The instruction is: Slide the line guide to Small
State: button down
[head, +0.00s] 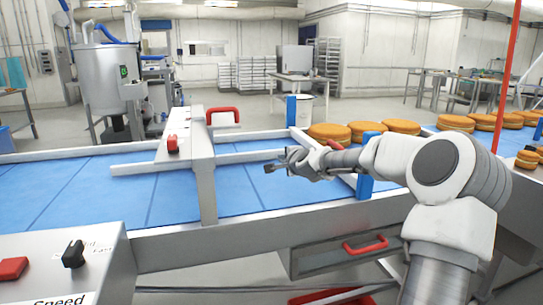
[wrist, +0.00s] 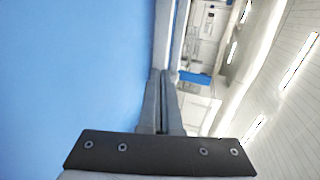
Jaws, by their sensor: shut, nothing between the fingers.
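A metal bridge (head: 200,140) spans the blue conveyor belt (head: 235,190), with a red knob (head: 172,145) on its side and a red handle (head: 222,113) on its far end. Grey rails (head: 250,156) run along the belt beside it. I cannot tell which part is the line guide, and no Small mark is readable. My gripper (head: 270,168) is shut and empty, above the belt to the right of the bridge and apart from it. Its closed fingers also show in the wrist view (wrist: 162,100), with the blue belt on the left. A small red piece (head: 334,144) is partly hidden behind my arm.
Filled rounds (head: 400,126) stand on the belt at the right, behind my arm. Blue posts (head: 291,110) stand by the belt. A control box (head: 60,265) with a black dial and red button is front left. A drawer with a red handle (head: 365,245) sits below the belt.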

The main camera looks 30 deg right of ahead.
send_near(270, 152)
jog(key=x, duration=0.4)
jog(key=shift+w+f, duration=0.2)
jog(key=shift+f, duration=0.3)
jog(key=shift+w+d, duration=0.2)
jog(key=shift+w, duration=0.75)
jog(key=shift+d, duration=0.1)
